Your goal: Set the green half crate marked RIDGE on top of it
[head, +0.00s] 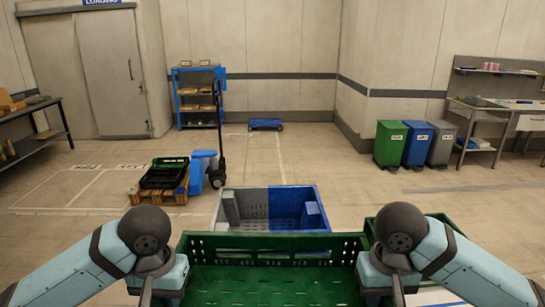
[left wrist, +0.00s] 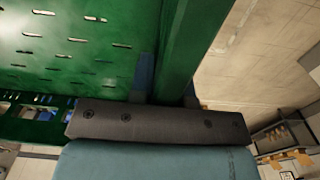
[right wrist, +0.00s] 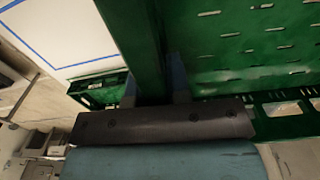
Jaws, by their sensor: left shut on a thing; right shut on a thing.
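A large green crate (head: 270,285) with slotted walls fills the bottom middle of the head view, between my two arms. No RIDGE marking is readable on it. My left gripper (left wrist: 170,88) is shut on its left wall, and my right gripper (right wrist: 154,85) is shut on its right wall. The fingertips are partly hidden by the wall. Just beyond it is an open container, grey on its left (head: 238,204) and blue on its right (head: 292,204); I cannot tell whether this is one crate or two. What lies under the held crate is hidden.
Another green crate (right wrist: 98,92) with a pale label is beside the right gripper, partly behind my right arm in the head view. A pallet (head: 160,195) with black and green crates stands at left. Green, blue and grey bins stand at right. Floor beyond is mostly clear.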

